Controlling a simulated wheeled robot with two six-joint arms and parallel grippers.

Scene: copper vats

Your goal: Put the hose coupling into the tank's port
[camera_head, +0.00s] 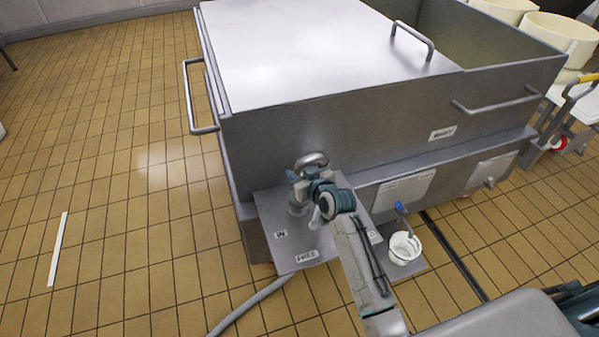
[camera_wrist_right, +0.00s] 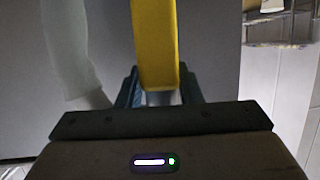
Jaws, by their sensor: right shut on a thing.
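My right gripper (camera_head: 300,180) is low in front of the tank (camera_head: 330,130), above a grey plate (camera_head: 265,215) at its foot. In the wrist view the right gripper (camera_wrist_right: 158,98) is shut on a yellow upright piece (camera_wrist_right: 155,45), which seems to be part of the hose coupling. The yellow does not show in the head view. A curved shiny metal pipe (camera_head: 311,159) is just behind the gripper. I cannot make out the port's opening or whether the coupling touches it. My left gripper is not in view.
A grey hose (camera_head: 245,308) runs from the plate over the tiled floor. Labels (camera_head: 280,234) mark the plate. A white bucket (camera_head: 404,248) with a blue-handled tool stands right of my arm. A pale curved tube (camera_wrist_right: 70,55) is left of the yellow piece. The left floor is mostly clear.

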